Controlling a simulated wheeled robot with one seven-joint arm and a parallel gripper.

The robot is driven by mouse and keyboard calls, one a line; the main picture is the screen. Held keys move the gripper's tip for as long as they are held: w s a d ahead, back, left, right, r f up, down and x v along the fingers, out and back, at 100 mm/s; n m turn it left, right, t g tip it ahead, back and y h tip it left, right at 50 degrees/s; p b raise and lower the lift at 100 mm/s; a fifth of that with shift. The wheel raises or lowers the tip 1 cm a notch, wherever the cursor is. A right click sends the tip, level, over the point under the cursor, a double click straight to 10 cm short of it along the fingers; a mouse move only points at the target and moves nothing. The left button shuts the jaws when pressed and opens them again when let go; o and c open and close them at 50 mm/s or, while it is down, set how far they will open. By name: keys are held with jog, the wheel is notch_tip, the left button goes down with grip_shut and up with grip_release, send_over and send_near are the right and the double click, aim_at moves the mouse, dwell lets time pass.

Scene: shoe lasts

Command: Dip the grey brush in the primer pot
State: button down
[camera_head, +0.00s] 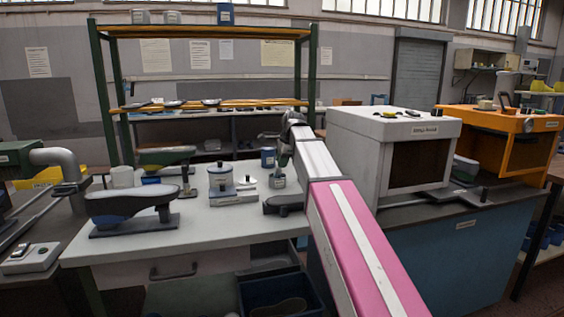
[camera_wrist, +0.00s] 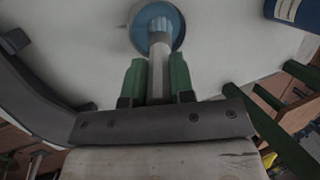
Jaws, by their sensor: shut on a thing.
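My gripper (camera_wrist: 157,82) has green fingertips closed on the grey brush (camera_wrist: 158,52), seen along its handle in the wrist view. Beyond the handle's far end is a round pot (camera_wrist: 140,30) with a pale rim and blue inside; the brush overlaps its opening. How deep the tip reaches is hidden. In the head view, a small labelled pot (camera_head: 278,181) stands on the pale bench below the end of my arm, likely the same pot.
A lidded pot (camera_head: 221,178) and a shoe last on a stand (camera_head: 130,207) are to the left on the bench (camera_head: 225,222). A white box-shaped cabinet (camera_head: 365,150) stands close to the right.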

jog(key=shift+r, duration=3.45)
